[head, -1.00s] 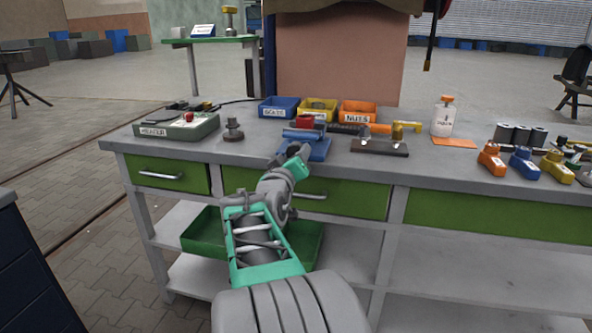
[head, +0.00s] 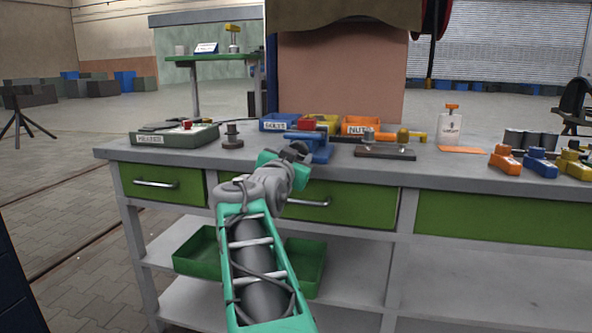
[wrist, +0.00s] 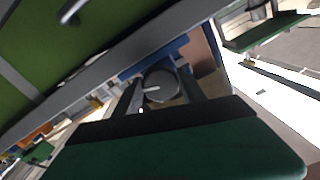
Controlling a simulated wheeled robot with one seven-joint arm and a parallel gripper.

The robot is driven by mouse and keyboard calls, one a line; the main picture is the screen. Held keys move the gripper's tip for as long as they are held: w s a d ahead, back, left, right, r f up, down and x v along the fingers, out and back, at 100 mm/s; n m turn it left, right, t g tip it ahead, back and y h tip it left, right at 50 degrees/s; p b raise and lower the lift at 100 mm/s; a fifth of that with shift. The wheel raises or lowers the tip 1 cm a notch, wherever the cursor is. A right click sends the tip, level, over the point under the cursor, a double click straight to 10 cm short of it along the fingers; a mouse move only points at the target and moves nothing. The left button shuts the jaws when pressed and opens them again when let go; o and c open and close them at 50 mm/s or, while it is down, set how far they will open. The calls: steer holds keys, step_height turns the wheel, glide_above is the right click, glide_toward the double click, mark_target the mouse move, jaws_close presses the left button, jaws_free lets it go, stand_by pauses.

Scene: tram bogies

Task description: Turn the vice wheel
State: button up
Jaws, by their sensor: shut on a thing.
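The blue vice (head: 322,152) with a red block on top stands at the front edge of the grey bench. My gripper (head: 299,150) is at the near side of the vice, and my green and grey arm hides part of it. In the wrist view, the round grey vice wheel (wrist: 158,82) with a pale handle sits between the two dark fingers of my gripper (wrist: 160,95). The fingers are shut on the wheel. The blue vice body (wrist: 160,57) shows behind it.
Blue, yellow and orange bins (head: 362,125) stand behind the vice. A dark plate with fittings (head: 385,153) lies to its right. A grey tester box (head: 175,137) and a dark stepped part (head: 232,136) stand to the left. Green drawers (head: 335,204) lie below the bench top.

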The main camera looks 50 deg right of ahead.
steer(key=m+b, duration=0.3)
steer(key=m, duration=0.7)
steer(key=shift+w+r, duration=0.1)
steer(key=shift+w, duration=0.05)
stand_by(0.3)
steer(key=o, duration=1.4)
steer(key=p+v, duration=0.1)
steer(key=v, duration=0.7)
